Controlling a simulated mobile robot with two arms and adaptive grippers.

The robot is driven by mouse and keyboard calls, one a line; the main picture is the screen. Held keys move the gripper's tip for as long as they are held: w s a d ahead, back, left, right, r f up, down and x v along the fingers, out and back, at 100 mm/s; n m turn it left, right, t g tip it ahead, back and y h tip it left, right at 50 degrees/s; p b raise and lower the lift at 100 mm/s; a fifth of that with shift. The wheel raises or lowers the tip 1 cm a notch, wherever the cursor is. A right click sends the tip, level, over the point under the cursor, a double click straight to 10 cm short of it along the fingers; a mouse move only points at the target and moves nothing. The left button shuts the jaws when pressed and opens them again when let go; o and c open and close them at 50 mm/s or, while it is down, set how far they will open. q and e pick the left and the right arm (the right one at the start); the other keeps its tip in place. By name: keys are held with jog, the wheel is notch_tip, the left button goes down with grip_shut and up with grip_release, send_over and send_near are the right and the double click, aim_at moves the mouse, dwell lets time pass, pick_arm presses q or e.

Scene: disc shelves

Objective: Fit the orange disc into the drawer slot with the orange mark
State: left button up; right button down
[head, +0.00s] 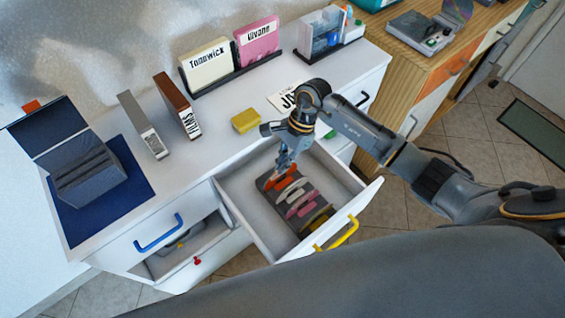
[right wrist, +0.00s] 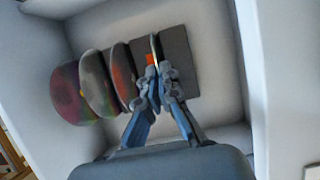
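My right gripper (head: 279,174) reaches down into the open drawer, at the far end of the dark slotted rack (head: 272,184). In the right wrist view my right gripper (right wrist: 160,82) has its fingertips close together on a thin disc seen edge-on, the orange disc (right wrist: 154,46). This disc stands upright at the rack (right wrist: 180,62); how deep it sits is hidden by the fingers. An orange mark (right wrist: 150,72) shows right beside the fingertips. My left gripper is not in view.
Several other discs stand in the rack: a reddish one (right wrist: 124,72), a grey-beige one (right wrist: 97,82) and a pinkish one (right wrist: 68,94). The drawer front has a yellow handle (head: 338,234). A yellow block (head: 245,121) lies on the white top behind. The drawer's left side is clear.

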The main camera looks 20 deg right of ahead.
jog(key=c, duration=1.5)
grip_release()
jog(key=shift+r, duration=0.15)
jog(key=b+v, duration=0.1)
jog(key=v, duration=1.1)
jog(key=shift+a, duration=0.1)
